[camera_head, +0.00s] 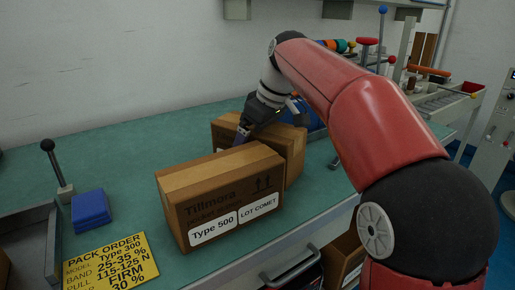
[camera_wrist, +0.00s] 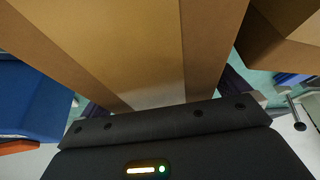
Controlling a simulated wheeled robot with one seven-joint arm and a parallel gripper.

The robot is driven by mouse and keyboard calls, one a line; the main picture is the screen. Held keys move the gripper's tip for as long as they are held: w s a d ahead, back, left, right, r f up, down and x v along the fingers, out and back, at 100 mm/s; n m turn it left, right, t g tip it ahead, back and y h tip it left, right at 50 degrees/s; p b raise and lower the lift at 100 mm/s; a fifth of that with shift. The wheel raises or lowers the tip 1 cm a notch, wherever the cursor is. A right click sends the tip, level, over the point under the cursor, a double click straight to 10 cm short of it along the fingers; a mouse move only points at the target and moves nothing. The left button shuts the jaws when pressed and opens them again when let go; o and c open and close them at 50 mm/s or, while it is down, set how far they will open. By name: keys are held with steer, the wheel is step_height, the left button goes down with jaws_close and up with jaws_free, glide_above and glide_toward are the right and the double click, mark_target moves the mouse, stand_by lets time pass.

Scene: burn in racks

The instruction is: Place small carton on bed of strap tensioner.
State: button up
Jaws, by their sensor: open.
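Two brown cartons stand on the green bench. The front carton (camera_head: 222,203) has labels reading "Type 500" and "LOT COMET"; the rear carton (camera_head: 295,152) is partly hidden behind it. My gripper (camera_head: 266,124) is at the rear carton, one dark finger showing near its left side. In the wrist view the rear carton (camera_wrist: 130,45) lies between the open fingers of my gripper (camera_wrist: 165,95); I cannot tell whether they touch it. The other carton shows at the right (camera_wrist: 285,35). I cannot identify the strap tensioner for certain; a black-knobbed lever (camera_head: 56,168) stands at the left.
A blue block (camera_head: 91,209) and a yellow pack order card (camera_head: 110,262) lie left of the front carton. A grey metal tray (camera_head: 52,245) is at the left edge. A blue bin (camera_wrist: 28,95) is beside the rear carton. The back left bench is clear.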

steer(key=shift+c, duration=0.4)
steer(key=c, duration=1.4)
steer(key=shift+r, duration=0.15)
steer(key=shift+c, duration=1)
steer(key=shift+r, duration=0.1)
